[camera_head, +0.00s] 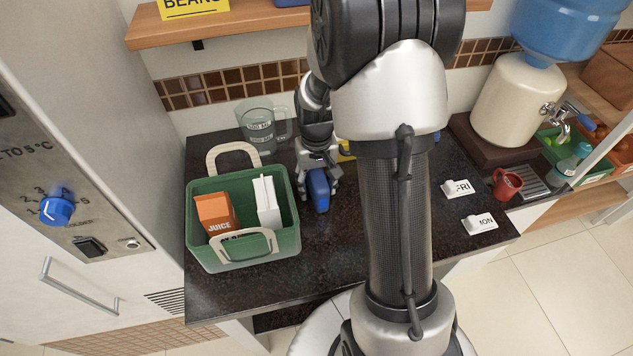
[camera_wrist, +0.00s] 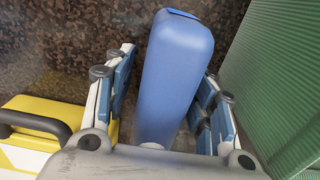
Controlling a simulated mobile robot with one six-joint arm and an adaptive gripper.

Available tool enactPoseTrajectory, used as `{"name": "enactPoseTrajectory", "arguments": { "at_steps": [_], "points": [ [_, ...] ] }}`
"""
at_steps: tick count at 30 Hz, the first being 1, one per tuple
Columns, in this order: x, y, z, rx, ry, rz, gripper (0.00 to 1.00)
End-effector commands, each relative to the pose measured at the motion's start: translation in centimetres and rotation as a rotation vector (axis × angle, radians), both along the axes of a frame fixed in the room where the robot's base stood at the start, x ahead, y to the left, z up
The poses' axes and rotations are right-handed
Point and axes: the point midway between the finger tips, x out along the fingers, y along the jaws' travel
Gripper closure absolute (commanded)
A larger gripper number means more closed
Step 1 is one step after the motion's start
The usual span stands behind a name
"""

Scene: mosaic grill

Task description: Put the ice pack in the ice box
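The blue ice pack (camera_head: 319,189) stands on the dark counter, right of the green box. It also fills the middle of the wrist view (camera_wrist: 177,75). My gripper (camera_head: 318,178) is lowered over it, with one finger on each side. In the wrist view my gripper (camera_wrist: 165,105) looks open: a gap shows between the left finger and the pack, and the right finger is close to it. The green box (camera_head: 245,258) with pale handles, likely the ice box, is open. It holds an orange juice carton (camera_head: 214,212) and a white carton (camera_head: 267,203).
A clear measuring jug (camera_head: 258,128) stands behind the green box. A yellow and white case (camera_wrist: 30,125) with a black handle is beside my gripper. The front counter is clear.

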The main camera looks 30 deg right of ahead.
Motion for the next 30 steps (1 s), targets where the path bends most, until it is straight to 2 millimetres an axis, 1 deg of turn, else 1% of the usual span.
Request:
{"name": "enactPoseTrajectory", "arguments": {
  "at_steps": [1, 2, 21, 30],
  "points": [
    [0.01, 0.0, 0.01, 0.0, 0.0, 0.0, 0.55],
    [0.01, 0.0, 0.02, 0.0, 0.0, 0.0, 0.57],
    [0.02, -0.01, 0.02, 0.0, 0.0, 0.0, 1.0],
    [0.07, -0.02, 0.07, -0.001, -0.002, 0.0, 1.0]
  ]
}}
